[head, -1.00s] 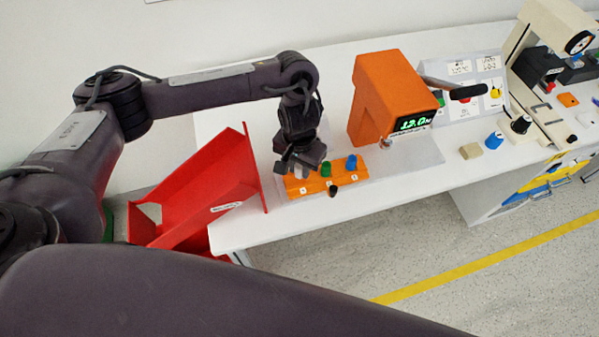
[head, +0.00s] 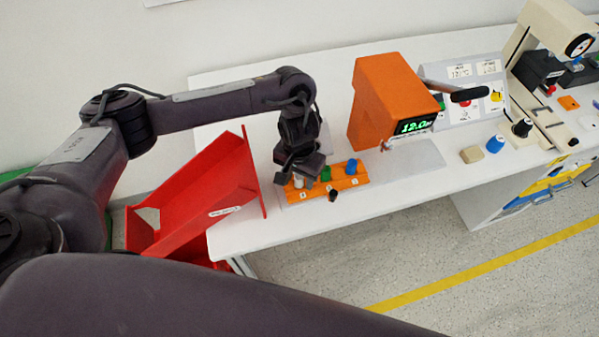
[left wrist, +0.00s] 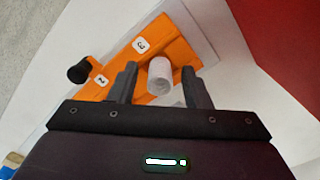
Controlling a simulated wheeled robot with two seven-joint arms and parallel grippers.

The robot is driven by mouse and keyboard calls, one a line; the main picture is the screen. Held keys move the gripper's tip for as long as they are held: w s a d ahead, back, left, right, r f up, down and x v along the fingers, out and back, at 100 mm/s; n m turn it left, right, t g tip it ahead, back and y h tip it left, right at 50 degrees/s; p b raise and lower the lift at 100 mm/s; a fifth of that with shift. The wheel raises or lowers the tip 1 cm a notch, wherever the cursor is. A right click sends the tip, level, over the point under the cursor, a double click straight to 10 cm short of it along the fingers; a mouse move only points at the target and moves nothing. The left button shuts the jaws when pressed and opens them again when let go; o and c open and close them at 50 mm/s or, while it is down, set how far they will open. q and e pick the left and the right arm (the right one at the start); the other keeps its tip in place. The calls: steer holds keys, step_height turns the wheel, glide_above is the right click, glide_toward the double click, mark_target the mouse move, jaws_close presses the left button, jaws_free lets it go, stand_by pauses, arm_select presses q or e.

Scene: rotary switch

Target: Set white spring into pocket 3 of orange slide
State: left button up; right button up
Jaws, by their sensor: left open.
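The orange slide (head: 345,183) lies on the white table below my left gripper (head: 297,184). The white spring (head: 299,183) is at the slide's left end, partly hidden by the gripper. In the left wrist view the white spring (left wrist: 159,74) is a white cylinder on the orange slide (left wrist: 174,50), in line with the label 3 (left wrist: 141,45). It appears seated at pocket 3; its foot is not clear. My left gripper (left wrist: 158,85) is open, one finger on each side of the spring with gaps visible. My right gripper is not in view.
A green piece (head: 325,174) and a blue piece (head: 352,167) stand along the slide. A dark knob (head: 333,195) sticks out in front. A red sloped bin (head: 195,205) is close on the left. An orange machine with a display (head: 392,105) stands behind right.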

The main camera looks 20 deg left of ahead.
arm_select(q)
step_height(320, 180, up, 12)
steer(key=p, duration=0.3)
steer(key=shift+r+p, duration=0.15)
steer(key=shift+p, duration=0.15)
